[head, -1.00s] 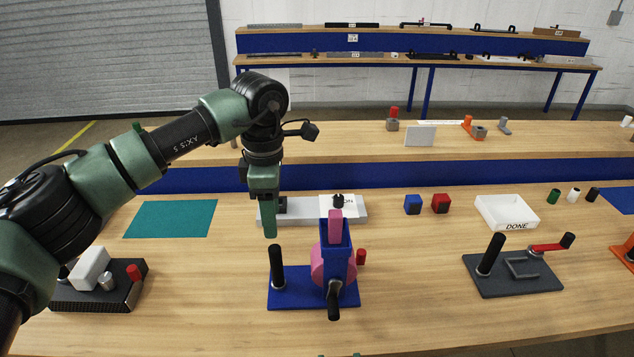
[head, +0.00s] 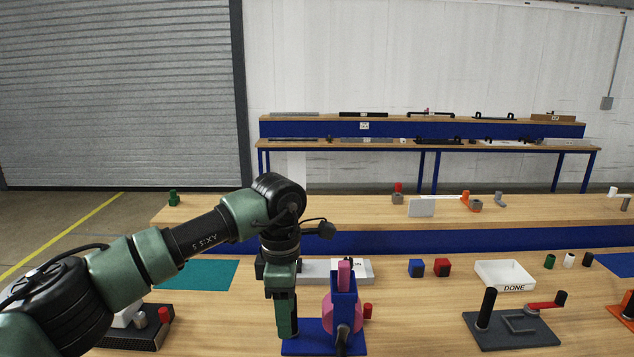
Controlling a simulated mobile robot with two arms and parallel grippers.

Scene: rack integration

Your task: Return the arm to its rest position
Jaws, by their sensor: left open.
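My left arm comes in from the left in the head view. Its gripper (head: 284,325) points down just left of the blue fixture (head: 345,310) with the pink part (head: 329,312). The gripper hides part of the fixture's blue base, including where its black post stands. I see nothing held between its fingers, and whether it touches the fixture cannot be told. My right gripper is not in view.
A dark fixture with a red lever (head: 512,328) stands front right. A teal mat (head: 205,274) lies behind my arm.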

